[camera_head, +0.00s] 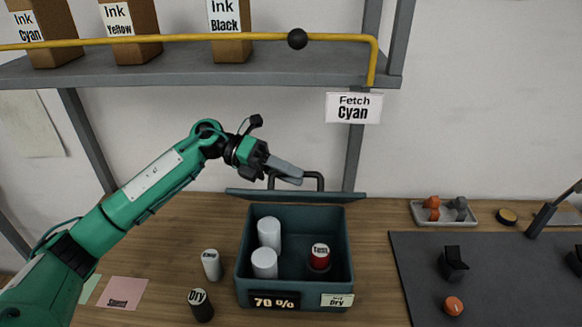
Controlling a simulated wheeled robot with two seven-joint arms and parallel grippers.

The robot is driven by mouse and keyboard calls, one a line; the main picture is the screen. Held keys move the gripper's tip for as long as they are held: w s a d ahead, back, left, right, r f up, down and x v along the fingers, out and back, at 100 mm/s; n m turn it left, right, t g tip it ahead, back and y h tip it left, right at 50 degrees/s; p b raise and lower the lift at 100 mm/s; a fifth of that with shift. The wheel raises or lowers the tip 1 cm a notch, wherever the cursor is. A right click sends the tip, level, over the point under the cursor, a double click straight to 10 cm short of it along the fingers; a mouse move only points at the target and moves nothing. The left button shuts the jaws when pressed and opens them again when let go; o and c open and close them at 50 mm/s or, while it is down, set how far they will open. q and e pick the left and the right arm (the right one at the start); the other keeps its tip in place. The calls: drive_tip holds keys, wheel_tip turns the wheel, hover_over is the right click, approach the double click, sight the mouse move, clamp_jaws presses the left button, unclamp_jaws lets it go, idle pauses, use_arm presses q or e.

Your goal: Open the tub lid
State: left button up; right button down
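The teal tub (243,262) stands open on the wooden table, with a "70 %" display on its front. Its lid (335,197) is raised along the tub's back edge and shows nearly edge-on. The dark lid handle (320,181) stands up behind it. My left gripper (289,172) is at the handle, its grey fingers overlapping the handle's left part; whether they grip it is unclear. Inside the tub are two white canisters (269,233) and a red, white-topped canister (320,259). My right gripper is out of view.
A white canister (211,265) and a black "Dry" canister (201,305) stand left of the tub. A dark mat (420,285) with small items lies right. Above, a shelf (180,70) holds ink boxes behind a yellow rail (170,39).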

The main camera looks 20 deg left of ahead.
use_arm(q)
drive_tip(key=shift+d, duration=0.2)
drive_tip(key=shift+c, duration=0.2)
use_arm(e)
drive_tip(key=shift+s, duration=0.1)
use_arm(q)
clamp_jaws()
drive_tip(key=shift+w, duration=0.1)
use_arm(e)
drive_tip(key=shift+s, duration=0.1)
use_arm(q)
drive_tip(key=w+a+r+n+h, duration=0.1)
drive_tip(key=w+a+n+h, duration=0.1)
drive_tip(key=w+n, duration=0.4)
drive_tip(key=w+a+r+n+h, duration=0.1)
drive_tip(key=w+n, duration=0.4)
drive_tip(key=w, duration=0.6)
drive_tip(key=shift+a+n+g+h+b, duration=0.3)
drive_tip(key=shift+a+n+h+b, duration=0.1)
drive_tip(key=shift+a+h, duration=0.5)
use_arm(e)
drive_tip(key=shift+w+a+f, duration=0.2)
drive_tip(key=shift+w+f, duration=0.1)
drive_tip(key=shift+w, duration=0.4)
